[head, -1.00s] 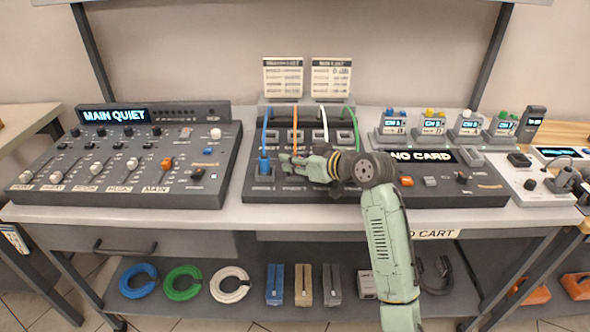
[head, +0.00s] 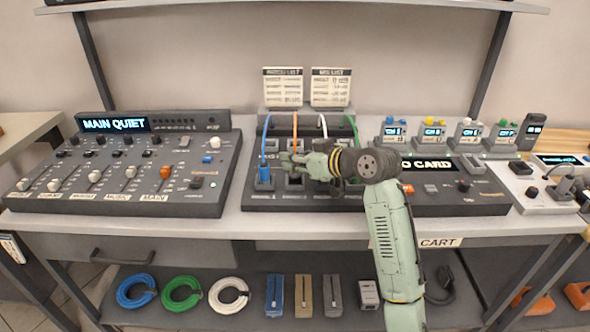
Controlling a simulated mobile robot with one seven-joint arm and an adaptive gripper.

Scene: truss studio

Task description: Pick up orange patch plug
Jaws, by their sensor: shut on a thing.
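The patch panel (head: 250,197) stands at the middle of the bench, with blue, orange, white and green cables arching at its back. My gripper (head: 285,161) is over the panel's front row, just right of the blue plug (head: 264,175), which stands upright in its socket. The orange cable (head: 295,127) runs down from the back of the panel into my gripper's fingers. The gripper is shut on the orange patch plug at the cable's end; the fingers hide the plug. A strip of the panel's front row shows below the fingers. My wrist covers the front ends of the white and green cables.
A mixing console (head: 120,205) stands close on the left. Two printed cards (head: 331,87) stand behind the panel. Coiled cables (head: 182,292) lie on the lower shelf.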

